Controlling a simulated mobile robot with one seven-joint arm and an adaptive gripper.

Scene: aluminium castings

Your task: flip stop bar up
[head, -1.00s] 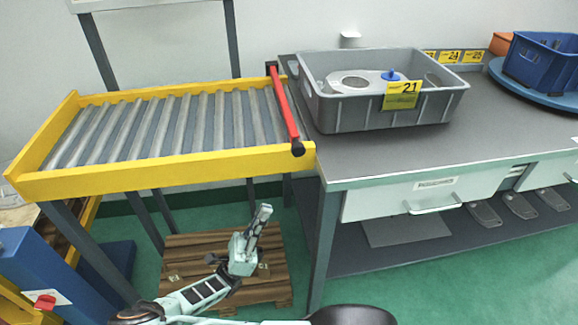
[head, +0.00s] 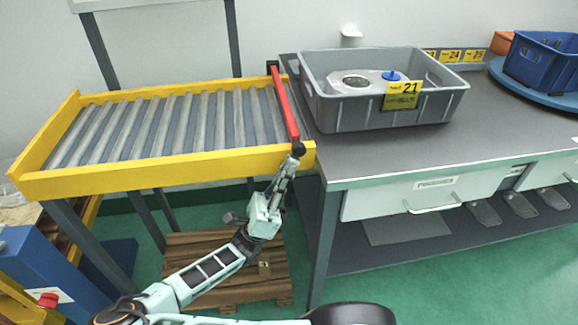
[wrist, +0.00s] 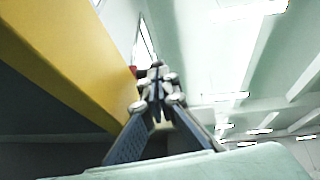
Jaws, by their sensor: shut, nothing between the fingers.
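The red stop bar (head: 285,103) lies across the right end of the roller conveyor (head: 165,128), with a black knob (head: 298,149) at its near end. My gripper (head: 292,163) is shut and empty. Its tips are just below the knob, at the outer face of the yellow rail; I cannot tell whether they touch it. In the wrist view the closed fingers (wrist: 156,76) point up beside the yellow rail (wrist: 62,62). A small red patch of the bar (wrist: 133,71) shows by the fingertips; the rest is hidden.
A grey bin (head: 350,112) marked 21 stands on the workbench (head: 400,155) close to the right of the bar. A wooden pallet (head: 210,285) lies on the floor below my arm. A blue crate (head: 540,62) is at the far right.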

